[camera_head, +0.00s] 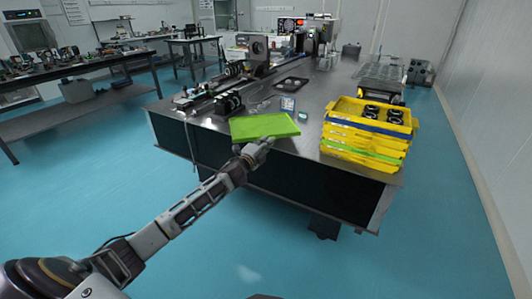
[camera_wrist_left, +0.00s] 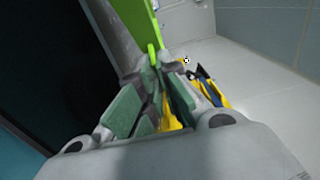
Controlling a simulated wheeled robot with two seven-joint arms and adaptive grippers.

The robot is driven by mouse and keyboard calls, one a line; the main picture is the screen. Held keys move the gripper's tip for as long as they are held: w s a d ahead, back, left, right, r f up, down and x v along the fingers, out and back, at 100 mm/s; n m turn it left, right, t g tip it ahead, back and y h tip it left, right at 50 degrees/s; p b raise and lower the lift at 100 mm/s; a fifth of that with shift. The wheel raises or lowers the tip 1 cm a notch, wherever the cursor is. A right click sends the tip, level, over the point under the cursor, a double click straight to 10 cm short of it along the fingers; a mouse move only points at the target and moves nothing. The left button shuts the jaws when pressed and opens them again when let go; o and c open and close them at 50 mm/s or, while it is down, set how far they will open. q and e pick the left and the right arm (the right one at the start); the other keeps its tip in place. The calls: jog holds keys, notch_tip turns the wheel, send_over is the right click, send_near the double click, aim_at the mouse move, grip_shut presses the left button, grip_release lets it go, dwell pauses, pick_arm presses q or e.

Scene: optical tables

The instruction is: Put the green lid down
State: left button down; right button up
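The green lid (camera_head: 264,126) is a flat, bright green tray-like piece at the front left edge of the metal table (camera_head: 300,142). My left gripper (camera_head: 264,143) is at the lid's near edge, with the arm reaching up from the lower left. In the left wrist view the lid (camera_wrist_left: 140,28) rises from between the fingertips of my left gripper (camera_wrist_left: 158,75), which look closed on its rim. Whether the lid touches the table or hangs just above it I cannot tell. My right gripper is not in view.
A stack of yellow crates (camera_head: 364,140) with blue and green layers stands to the right of the lid. Two small cards or devices (camera_head: 288,103) and a black tray (camera_head: 291,84) lie behind it. Optical parts (camera_head: 229,103) stand at the table's left side.

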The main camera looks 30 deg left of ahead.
pick_arm(q)
notch_tip(320, 180, down, 4)
jog(key=shift+b, duration=0.8)
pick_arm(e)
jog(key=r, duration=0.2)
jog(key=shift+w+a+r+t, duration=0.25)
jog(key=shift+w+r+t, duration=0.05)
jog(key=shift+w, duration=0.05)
pick_arm(q)
jog(key=shift+f, duration=0.2)
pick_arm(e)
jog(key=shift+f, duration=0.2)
pick_arm(q)
jog(key=c, duration=1.6)
grip_release()
jog(key=shift+c, duration=0.2)
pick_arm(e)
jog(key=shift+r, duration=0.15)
pick_arm(q)
jog(key=shift+r, duration=0.15)
